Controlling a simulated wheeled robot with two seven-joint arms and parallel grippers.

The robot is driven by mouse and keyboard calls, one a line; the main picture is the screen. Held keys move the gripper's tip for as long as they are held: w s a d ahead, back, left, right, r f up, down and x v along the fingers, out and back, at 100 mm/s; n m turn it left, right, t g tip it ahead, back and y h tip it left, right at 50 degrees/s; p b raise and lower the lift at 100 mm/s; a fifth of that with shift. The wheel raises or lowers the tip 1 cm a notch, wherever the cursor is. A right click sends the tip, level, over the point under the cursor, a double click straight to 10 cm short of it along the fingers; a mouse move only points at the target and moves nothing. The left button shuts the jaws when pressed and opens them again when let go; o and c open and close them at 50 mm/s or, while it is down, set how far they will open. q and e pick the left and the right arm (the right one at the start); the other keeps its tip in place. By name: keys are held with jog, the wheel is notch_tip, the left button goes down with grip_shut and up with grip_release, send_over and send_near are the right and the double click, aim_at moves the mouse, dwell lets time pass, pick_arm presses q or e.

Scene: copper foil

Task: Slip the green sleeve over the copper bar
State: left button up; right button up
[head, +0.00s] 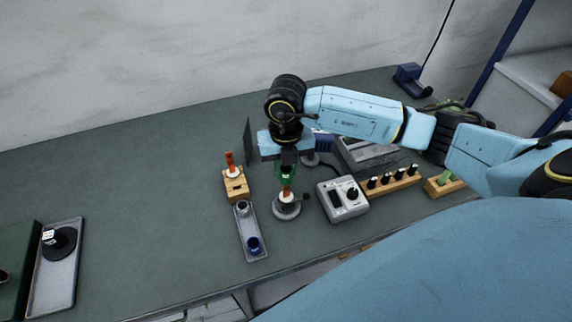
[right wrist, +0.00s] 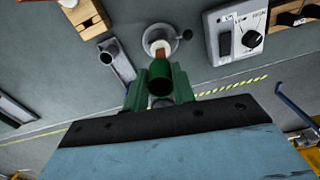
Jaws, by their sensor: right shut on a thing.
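The green sleeve (head: 287,171) is held upright in my right gripper (head: 288,160), which is shut on it. In the right wrist view the sleeve (right wrist: 160,82) sits between the two green fingers, its near end showing a dark round opening. The copper bar (head: 286,190) stands just below the sleeve on a round grey stand (head: 287,209) with a white collar. In the right wrist view the bar (right wrist: 162,52) shows just beyond the sleeve. Its upper part is hidden, so I cannot tell whether its tip is inside the sleeve. My left gripper is not in view.
A narrow grey tray (head: 249,230) holds small cups. A grey control box (head: 342,199) stands close on the right, with a wooden rack (head: 394,182) behind it. Open table lies to the left.

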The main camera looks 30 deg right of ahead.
jog(key=shift+f+b, duration=0.45)
jog(key=shift+f, duration=0.2)
jog(key=o, duration=1.3)
jog(key=shift+o, duration=0.2)
jog(key=shift+r+p, duration=0.8)
jog(key=shift+r, duration=0.3)
notch_tip(320, 180, up, 7)
jog(key=p, duration=0.4)
jog(key=shift+p, duration=0.4)
jog(key=shift+f, duration=0.1)
